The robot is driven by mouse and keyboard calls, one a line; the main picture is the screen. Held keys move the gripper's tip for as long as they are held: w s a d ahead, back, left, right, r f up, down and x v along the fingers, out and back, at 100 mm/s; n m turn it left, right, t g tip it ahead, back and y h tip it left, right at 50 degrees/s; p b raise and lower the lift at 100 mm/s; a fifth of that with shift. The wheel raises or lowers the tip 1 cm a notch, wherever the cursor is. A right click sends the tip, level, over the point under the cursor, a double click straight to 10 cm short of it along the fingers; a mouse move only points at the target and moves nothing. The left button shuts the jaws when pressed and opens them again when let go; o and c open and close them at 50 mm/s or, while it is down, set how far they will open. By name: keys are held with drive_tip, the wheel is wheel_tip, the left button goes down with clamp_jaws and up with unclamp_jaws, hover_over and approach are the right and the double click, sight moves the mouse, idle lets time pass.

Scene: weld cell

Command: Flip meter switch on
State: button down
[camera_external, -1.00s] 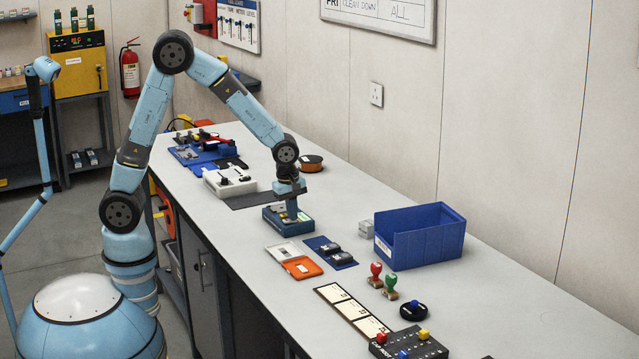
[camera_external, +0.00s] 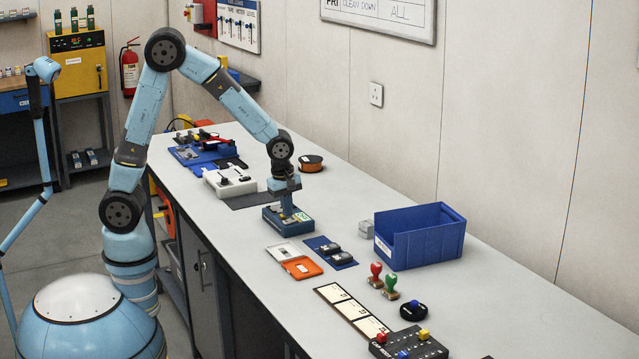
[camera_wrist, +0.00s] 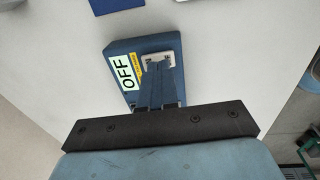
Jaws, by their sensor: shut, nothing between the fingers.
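The meter (camera_external: 298,222) is a blue-green box on the bench below my gripper. In the wrist view the meter (camera_wrist: 125,55) shows a label (camera_wrist: 127,74) reading "OFF", a yellow strip beside it and a light switch plate (camera_wrist: 158,58). My gripper (camera_external: 287,207) points down at the meter's top; in the wrist view its shut fingers (camera_wrist: 157,68) reach over the switch plate. The fingers hide most of the plate and the switch, so I cannot tell the switch's position or whether they touch it.
A white device (camera_external: 229,182) on a dark mat lies behind the meter. An orange-and-white case (camera_external: 301,268) and a blue tray (camera_external: 331,253) lie in front. A large blue bin (camera_external: 428,240) stands to the right. Bare bench lies between the meter and the wall.

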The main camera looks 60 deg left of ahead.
sight(287, 221)
wheel_tip(287, 221, up, 12)
drive_tip(key=s, duration=0.1)
drive_tip(key=shift+s+r, duration=0.2)
drive_tip(key=shift+s, duration=0.2)
drive_tip(key=shift+w+r, duration=0.1)
drive_tip(key=shift+w, duration=0.65)
drive_tip(key=f, duration=0.4)
drive_tip(key=w+f, duration=0.1)
drive_tip(key=f, duration=0.4)
drive_tip(key=w+f, duration=0.1)
drive_tip(key=f, duration=0.4)
